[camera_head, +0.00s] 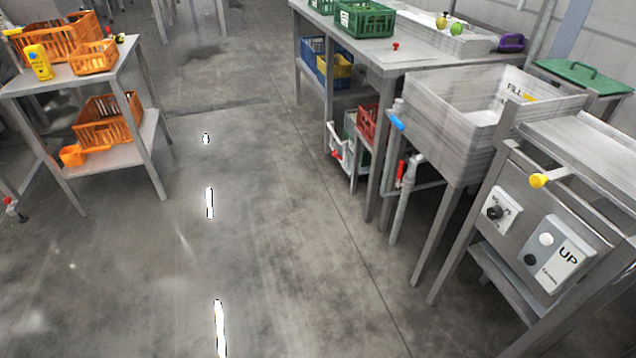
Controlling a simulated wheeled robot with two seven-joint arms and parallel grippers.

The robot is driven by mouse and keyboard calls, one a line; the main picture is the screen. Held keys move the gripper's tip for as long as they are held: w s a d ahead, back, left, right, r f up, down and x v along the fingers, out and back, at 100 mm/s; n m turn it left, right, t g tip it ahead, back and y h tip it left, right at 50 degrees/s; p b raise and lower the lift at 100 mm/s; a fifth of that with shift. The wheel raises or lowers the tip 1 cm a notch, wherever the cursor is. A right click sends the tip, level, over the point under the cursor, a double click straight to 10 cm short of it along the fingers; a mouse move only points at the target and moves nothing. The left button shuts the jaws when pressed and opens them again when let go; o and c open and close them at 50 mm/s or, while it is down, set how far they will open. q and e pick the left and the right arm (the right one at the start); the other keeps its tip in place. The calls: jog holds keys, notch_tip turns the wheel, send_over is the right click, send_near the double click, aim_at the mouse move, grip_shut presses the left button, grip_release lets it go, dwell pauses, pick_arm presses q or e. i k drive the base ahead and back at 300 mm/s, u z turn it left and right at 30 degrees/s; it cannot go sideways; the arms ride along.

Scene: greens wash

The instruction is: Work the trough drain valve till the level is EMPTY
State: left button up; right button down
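The grey trough (432,128) stands at the right on metal legs. A "FILL" mark (514,89) with a yellow patch beside it shows on its inner back wall. The part of the basin floor that shows looks pale; I cannot tell the water level. A red lever (401,171) sits upright on the pale drain pipe (402,207) below the trough's left end. A blue lever (396,121) sits higher, near the trough's left corner. Neither of my grippers is in view.
Right of the trough is a machine with a yellow knob (538,180), a dial (494,212) and an "UP" panel (553,256). A bench (400,52) with green crates stands behind. An orange-crate table (100,75) stands left. The middle floor is clear.

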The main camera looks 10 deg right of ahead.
aim_at(401, 163)
jog(key=u, duration=0.7)
jog(key=i, duration=0.5)
jog(key=z, duration=0.5)
jog(key=i, duration=1.5)
jog(key=z, duration=1.1)
